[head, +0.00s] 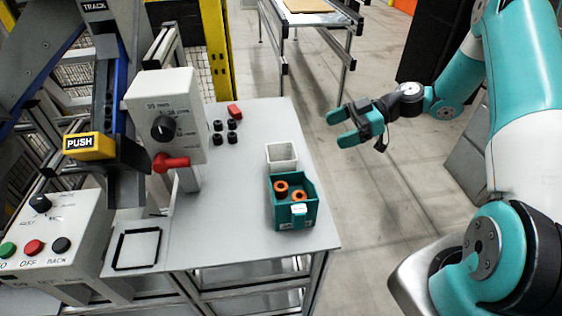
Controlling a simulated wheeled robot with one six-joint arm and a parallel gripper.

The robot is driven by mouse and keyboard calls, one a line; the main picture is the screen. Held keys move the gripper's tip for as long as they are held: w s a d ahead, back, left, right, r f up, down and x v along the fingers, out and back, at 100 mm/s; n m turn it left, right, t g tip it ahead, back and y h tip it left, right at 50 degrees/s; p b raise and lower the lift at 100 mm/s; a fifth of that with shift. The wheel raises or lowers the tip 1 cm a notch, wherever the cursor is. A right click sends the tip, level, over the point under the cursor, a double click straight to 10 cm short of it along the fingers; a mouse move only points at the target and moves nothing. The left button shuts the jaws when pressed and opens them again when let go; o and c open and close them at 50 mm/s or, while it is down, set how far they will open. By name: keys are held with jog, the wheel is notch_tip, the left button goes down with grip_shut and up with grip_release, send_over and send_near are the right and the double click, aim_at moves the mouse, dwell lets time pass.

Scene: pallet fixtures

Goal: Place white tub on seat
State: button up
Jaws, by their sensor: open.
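The white tub (282,156) stands upright on the grey table, directly behind a teal bin. It looks empty from here. A thin black square frame (137,249) lies flat at the table's front left and may be the seat; its inside is bare. My gripper (345,126) is open and empty. It hangs over the floor to the right of the table, apart from the tub, with its fingers pointing left.
The teal bin (293,215) holds orange-and-black rings. Several black knobs (218,126) and a red part (234,112) lie at the table's back. A grey switch box (163,117) with a red handle (170,162) rises between tub and frame. The table's front middle (215,235) is clear.

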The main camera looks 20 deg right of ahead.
jog(key=p, duration=0.3)
send_over(287, 150)
jog(key=s+d, duration=0.4)
jog(key=f, duration=0.3)
jog(key=shift+s+a+f, duration=0.1)
jog(key=shift+s+a, duration=0.05)
jog(key=shift+a, duration=0.1)
jog(key=p+x, duration=0.3)
jog(key=x, duration=0.1)
jog(key=shift+a, duration=0.1)
jog(key=shift+w+a+f, duration=0.25)
jog(key=shift+a+f, duration=0.15)
jog(key=shift+a, duration=0.05)
jog(key=c, duration=0.6)
jog(key=shift+r, duration=0.1)
jog(key=shift+c, duration=0.2)
